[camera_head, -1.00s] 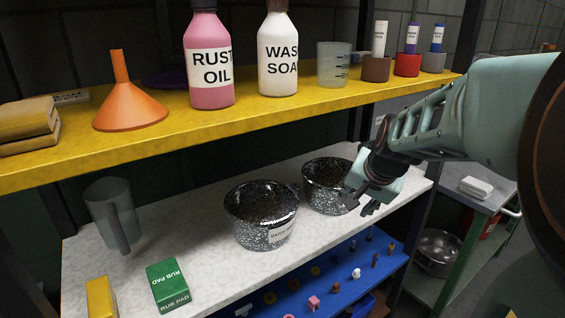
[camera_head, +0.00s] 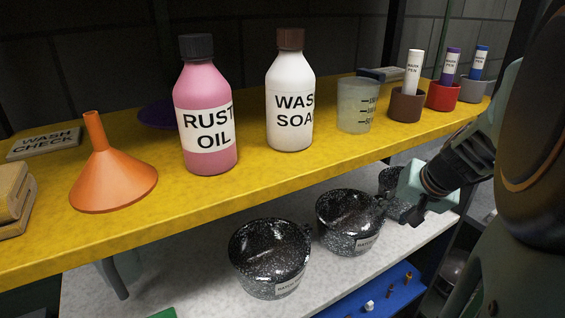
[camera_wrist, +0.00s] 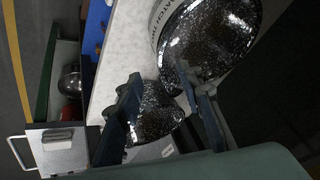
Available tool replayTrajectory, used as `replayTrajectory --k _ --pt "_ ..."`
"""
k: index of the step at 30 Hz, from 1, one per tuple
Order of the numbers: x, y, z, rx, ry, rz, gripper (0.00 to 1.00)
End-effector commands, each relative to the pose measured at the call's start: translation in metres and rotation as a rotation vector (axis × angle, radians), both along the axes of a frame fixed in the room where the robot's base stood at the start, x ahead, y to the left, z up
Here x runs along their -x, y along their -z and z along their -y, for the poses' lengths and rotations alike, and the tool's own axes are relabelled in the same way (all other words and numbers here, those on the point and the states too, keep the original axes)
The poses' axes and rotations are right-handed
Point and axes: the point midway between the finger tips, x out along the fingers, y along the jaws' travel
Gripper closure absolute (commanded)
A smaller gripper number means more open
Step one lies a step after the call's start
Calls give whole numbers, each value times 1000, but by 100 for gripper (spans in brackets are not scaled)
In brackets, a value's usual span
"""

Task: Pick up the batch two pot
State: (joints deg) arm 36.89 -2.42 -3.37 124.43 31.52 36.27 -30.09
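Three black speckled pots stand in a row on the white shelf in the head view: a left pot (camera_head: 270,258), a middle pot (camera_head: 350,222) and a right pot (camera_head: 393,180). The left and middle pots carry pale labels, but I cannot read a batch number. My gripper (camera_head: 416,208) is at the right pot and partly hides it. In the wrist view, my gripper (camera_wrist: 163,90) is open, with a speckled pot (camera_wrist: 158,115) showing between its fingers. Contact cannot be told. A larger-looking pot (camera_wrist: 215,40) with a "BATCH" label lies just beyond the right finger.
The yellow shelf (camera_head: 225,200) overhangs the pots. It holds an orange funnel (camera_head: 112,175), a pink rust oil bottle (camera_head: 206,110), a white wash soap bottle (camera_head: 290,95), a measuring cup (camera_head: 357,105) and pen cups (camera_head: 406,105). A blue tray (camera_head: 375,295) lies below the pots.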

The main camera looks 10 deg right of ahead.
Motion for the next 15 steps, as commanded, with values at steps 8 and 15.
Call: replayTrajectory --k 8,15 --pt "-13 28 1 -3 -4 -4 66" --pt "-27 47 3 -1 -3 -1 66"
